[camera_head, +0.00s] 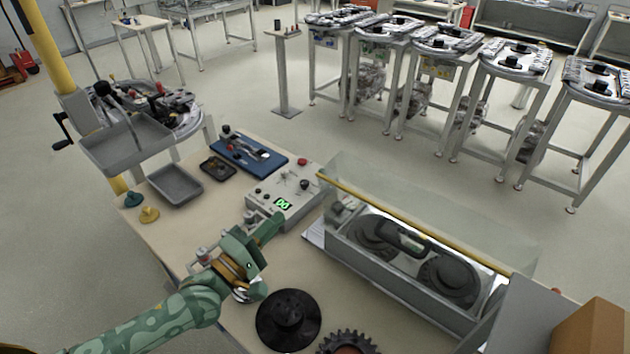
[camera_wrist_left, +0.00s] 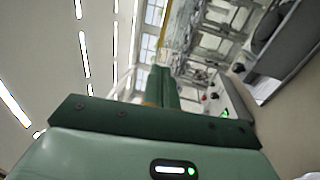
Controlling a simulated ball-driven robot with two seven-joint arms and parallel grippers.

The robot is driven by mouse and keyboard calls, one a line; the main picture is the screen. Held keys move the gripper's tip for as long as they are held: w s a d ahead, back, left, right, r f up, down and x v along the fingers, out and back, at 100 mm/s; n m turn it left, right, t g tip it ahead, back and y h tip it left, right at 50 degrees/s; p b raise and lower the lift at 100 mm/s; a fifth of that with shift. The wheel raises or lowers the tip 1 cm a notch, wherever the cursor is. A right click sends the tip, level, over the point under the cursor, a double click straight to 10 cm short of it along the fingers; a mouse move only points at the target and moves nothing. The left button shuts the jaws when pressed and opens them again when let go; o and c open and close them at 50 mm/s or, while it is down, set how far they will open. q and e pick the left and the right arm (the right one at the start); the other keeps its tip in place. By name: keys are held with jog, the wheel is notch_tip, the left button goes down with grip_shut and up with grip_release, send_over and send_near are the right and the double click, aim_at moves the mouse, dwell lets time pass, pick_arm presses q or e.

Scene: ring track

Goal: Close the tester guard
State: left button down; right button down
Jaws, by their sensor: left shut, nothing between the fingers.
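The tester (camera_head: 400,295) is a long grey open-topped box at the right of the table. Two dark round parts and a handle-like piece between them show inside it. Its guard (camera_head: 440,215) is a clear panel with a yellow bar (camera_head: 420,231) along it. The panel stands raised at the box's far side, and the top is uncovered. My left gripper (camera_head: 270,228) is green, shut and empty, left of the tester and in front of the control box. Its fingers also show in the left wrist view (camera_wrist_left: 162,88). My right gripper is not in view.
A control box (camera_head: 284,192) with a green display is just beyond my left gripper. A black disc (camera_head: 288,320) and a gear (camera_head: 347,343) lie near the front edge. A grey tray (camera_head: 175,184) is at left, a brown box (camera_head: 592,328) at far right.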

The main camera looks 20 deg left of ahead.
aim_at(320, 176)
pick_arm(q)
jog(key=x, duration=1)
jog(key=shift+w+r, duration=0.1)
jog(key=shift+w, duration=0.05)
jog(key=shift+x, duration=0.85)
jog(key=shift+d, duration=0.1)
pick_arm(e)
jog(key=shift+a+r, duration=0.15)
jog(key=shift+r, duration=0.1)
pick_arm(q)
jog(key=shift+p, duration=0.3)
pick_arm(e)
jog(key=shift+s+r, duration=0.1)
